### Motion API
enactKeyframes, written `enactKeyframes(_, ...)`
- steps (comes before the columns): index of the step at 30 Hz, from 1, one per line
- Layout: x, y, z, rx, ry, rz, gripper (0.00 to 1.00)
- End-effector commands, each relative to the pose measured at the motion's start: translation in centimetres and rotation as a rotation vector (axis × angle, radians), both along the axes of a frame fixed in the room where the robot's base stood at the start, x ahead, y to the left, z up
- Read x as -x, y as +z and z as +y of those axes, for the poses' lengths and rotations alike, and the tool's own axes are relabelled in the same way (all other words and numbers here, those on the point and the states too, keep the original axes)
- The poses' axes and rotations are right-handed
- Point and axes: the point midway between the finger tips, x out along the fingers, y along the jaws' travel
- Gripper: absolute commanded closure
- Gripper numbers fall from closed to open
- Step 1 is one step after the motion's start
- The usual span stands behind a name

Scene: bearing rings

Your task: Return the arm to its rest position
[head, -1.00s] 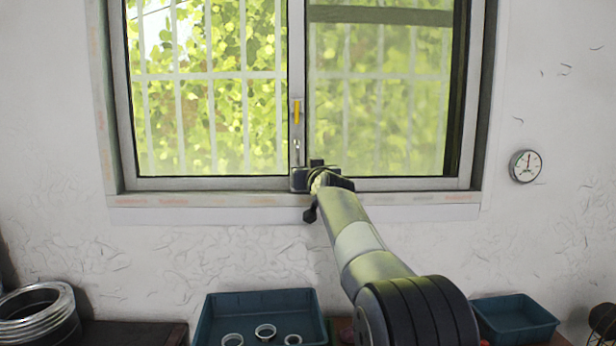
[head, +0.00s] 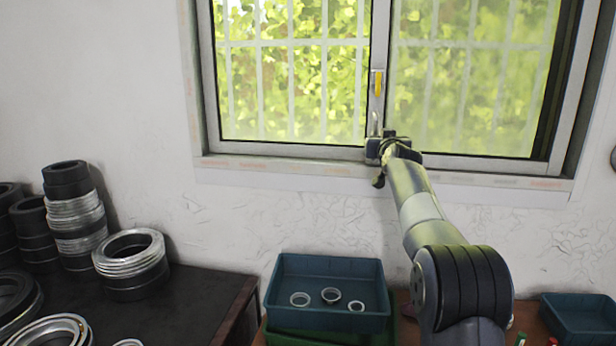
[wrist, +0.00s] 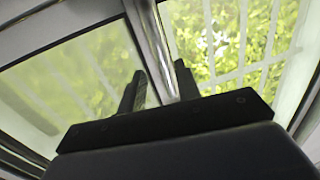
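My arm reaches up from the lower right of the head view. My gripper (head: 388,148) is raised in front of the window's lower frame, near its middle upright. Its fingertips are hard to make out there. In the wrist view, the two dark fingers of my gripper (wrist: 159,74) stand apart with nothing between them. The window (head: 380,85) and its frame lie beyond them.
Another blue tray (head: 586,316) is at the lower right. A dark table (head: 185,305) at left carries stacked rings (head: 132,262). The wall around the arm is clear.

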Motion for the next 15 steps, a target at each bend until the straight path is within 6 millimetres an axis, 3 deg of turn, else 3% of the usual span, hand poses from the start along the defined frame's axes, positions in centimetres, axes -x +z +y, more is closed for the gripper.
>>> enactKeyframes(6, -2.4, 0.3, 0.0, 0.000, 0.001, 0.001, 0.68)
enactKeyframes(15, -4.0, 0.1, 0.1, 0.000, 0.001, -0.001, 0.68)
